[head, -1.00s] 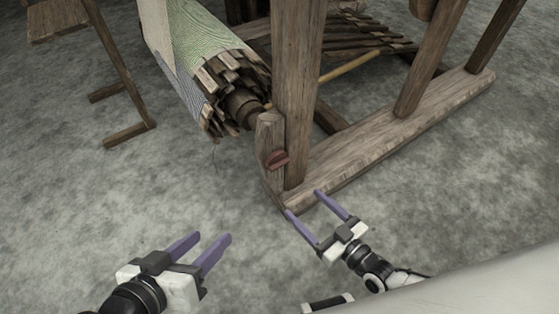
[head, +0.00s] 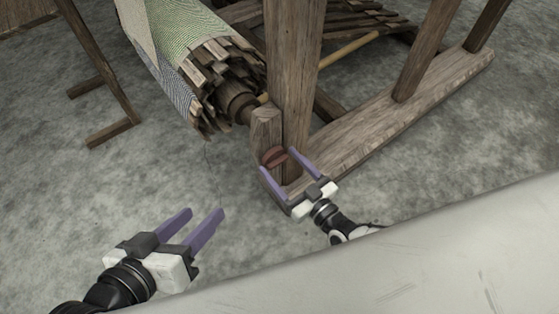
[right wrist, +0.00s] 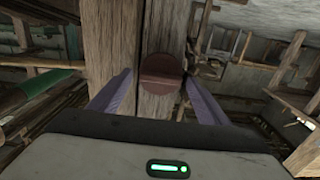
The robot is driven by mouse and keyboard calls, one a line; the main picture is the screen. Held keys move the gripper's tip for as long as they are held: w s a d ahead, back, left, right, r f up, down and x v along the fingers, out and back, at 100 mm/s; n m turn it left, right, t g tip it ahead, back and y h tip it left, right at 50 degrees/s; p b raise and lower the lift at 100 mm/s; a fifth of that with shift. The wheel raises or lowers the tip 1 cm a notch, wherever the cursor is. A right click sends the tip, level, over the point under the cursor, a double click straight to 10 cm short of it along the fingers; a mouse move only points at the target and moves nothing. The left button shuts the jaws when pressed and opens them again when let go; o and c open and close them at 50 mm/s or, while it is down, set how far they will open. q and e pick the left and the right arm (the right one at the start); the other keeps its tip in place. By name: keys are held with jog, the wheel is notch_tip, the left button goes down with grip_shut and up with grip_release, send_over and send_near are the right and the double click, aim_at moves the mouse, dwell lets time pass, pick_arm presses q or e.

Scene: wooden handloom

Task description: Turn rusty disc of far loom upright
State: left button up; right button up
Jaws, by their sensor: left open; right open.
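The rusty disc (head: 274,157) is a small red-brown round piece on the short wooden post (head: 264,124) at the loom's near corner. In the right wrist view the disc (right wrist: 161,76) shows face-on with a ridge running across it, close to level in that picture. My right gripper (head: 277,159) is open, with its purple fingers reaching toward the disc, one on each side. In the right wrist view its fingers (right wrist: 158,92) stand apart from the disc. My left gripper (head: 205,220) is open and empty above the floor at lower left.
The loom's thick upright (head: 291,80) stands right behind the disc, and its base beam (head: 385,120) runs to the upper right. A cloth roll with wooden slats (head: 205,70) hangs to the left. A wooden bench (head: 95,85) stands at upper left. The grey floor (head: 190,170) between is clear.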

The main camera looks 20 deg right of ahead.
jog(key=shift+c, duration=0.4)
jog(key=c, duration=0.8)
jog(key=shift+c, duration=0.2)
jog(key=shift+m, duration=0.4)
jog(key=m+b, duration=0.1)
jog(key=m, duration=0.2)
jog(key=shift+d+m, duration=0.1)
jog(key=shift+m, duration=0.3)
jog(key=m, duration=0.9)
jog(key=shift+d+f, duration=0.1)
jog(key=shift+f, duration=0.05)
jog(key=shift+w+m, duration=0.1)
jog(key=shift+m, duration=2.1)
